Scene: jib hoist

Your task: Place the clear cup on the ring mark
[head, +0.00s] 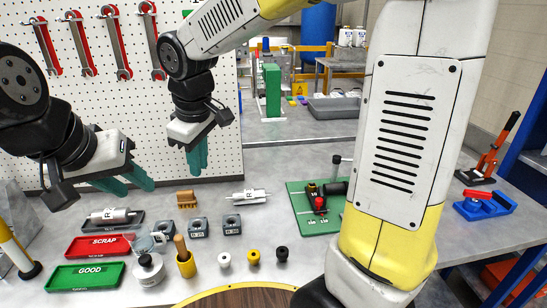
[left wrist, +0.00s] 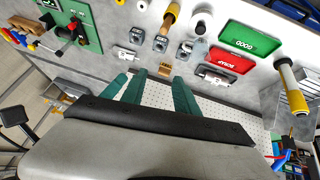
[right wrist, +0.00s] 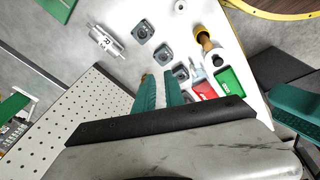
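I cannot make out the ring mark in any view. A pale, see-through-looking object (head: 146,243) lies between the red SCRAP tray and the wooden-handled tool; I cannot tell whether it is the clear cup. My left gripper (head: 128,182) hangs in the air above the left part of the bench, its teal fingers apart with nothing between them. In the left wrist view its fingers (left wrist: 160,95) show a clear gap. My right gripper (head: 197,156) hangs in front of the pegboard, pointing down, above the bench. In the right wrist view its fingers (right wrist: 160,92) are close together, with a pale strip between.
The SCRAP tray (head: 98,245) and green GOOD tray (head: 85,277) are at left. Metal blocks (head: 232,225), a brown brush (head: 186,199) and a yellow holder (head: 186,265) stand nearby. A green board (head: 312,222) lies centre right. Bare bench shows right of the small knobs.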

